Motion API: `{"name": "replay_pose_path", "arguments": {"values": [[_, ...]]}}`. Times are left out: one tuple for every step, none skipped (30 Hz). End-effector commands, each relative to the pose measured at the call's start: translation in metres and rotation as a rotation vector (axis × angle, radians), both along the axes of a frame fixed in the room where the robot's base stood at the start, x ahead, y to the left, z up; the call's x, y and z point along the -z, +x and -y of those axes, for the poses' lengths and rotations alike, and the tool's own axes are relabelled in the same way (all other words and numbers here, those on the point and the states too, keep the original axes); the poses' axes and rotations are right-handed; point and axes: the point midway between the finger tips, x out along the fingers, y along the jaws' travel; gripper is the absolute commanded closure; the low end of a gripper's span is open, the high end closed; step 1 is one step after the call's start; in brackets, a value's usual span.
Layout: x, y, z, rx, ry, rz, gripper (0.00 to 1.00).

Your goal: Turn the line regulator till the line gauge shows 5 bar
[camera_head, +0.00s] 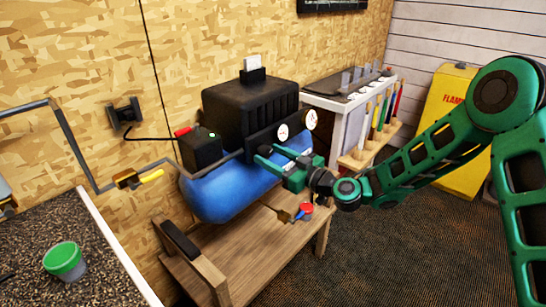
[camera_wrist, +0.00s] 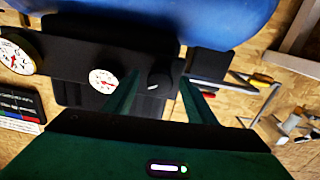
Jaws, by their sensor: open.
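The line regulator appears to be the black knob (camera_wrist: 158,84) on the compressor's dark panel in the wrist view. My gripper (camera_wrist: 157,95) is open, with one green finger on each side of the knob. I cannot tell whether the fingers touch it. Left of the knob is a small white gauge (camera_wrist: 103,81) with a red needle, probably the line gauge; its numbers are too small to read. The small gauge also shows in the head view (camera_head: 282,132). There my gripper (camera_head: 265,155) reaches the panel's front, and I cannot make out the knob.
A larger gauge (camera_head: 311,119) sits beside the small one. The blue tank (camera_head: 215,195) stands on a wooden bench (camera_head: 245,260). A pipe with a yellow-handled valve (camera_head: 150,178) runs at the left. A red-capped item (camera_head: 306,210) lies on the bench below my gripper.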

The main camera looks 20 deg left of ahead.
Motion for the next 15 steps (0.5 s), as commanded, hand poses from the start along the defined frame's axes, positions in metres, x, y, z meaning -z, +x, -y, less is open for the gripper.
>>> {"name": "replay_pose_path", "arguments": {"values": [[-0.0001,0.0007,-0.0026,-0.001,0.000,0.001,0.49],[-0.0001,0.0012,-0.0035,0.000,0.000,0.001,0.49],[-0.0002,0.0016,-0.0042,0.000,0.000,0.000,0.49],[-0.0002,0.0019,-0.0045,0.000,0.000,0.000,0.49],[-0.0002,0.0020,-0.0046,0.000,0.000,0.000,0.49],[-0.0002,0.0020,-0.0047,0.000,0.000,0.000,0.49],[-0.0001,0.0020,-0.0047,0.000,0.000,-0.001,0.49],[-0.0001,0.0020,-0.0046,0.000,0.000,-0.001,0.49],[-0.0001,0.0019,-0.0045,0.000,0.000,-0.001,0.49],[0.0000,0.0019,-0.0045,0.000,0.000,-0.001,0.49],[0.0000,0.0019,-0.0045,0.000,0.000,0.000,0.51],[0.0000,0.0018,-0.0044,0.000,0.000,0.000,0.61],[0.0000,0.0018,-0.0044,0.000,0.000,0.000,0.68],[0.0000,0.0018,-0.0044,0.000,0.000,0.000,0.75],[0.0000,0.0018,-0.0044,0.000,0.000,0.000,0.85]]}}
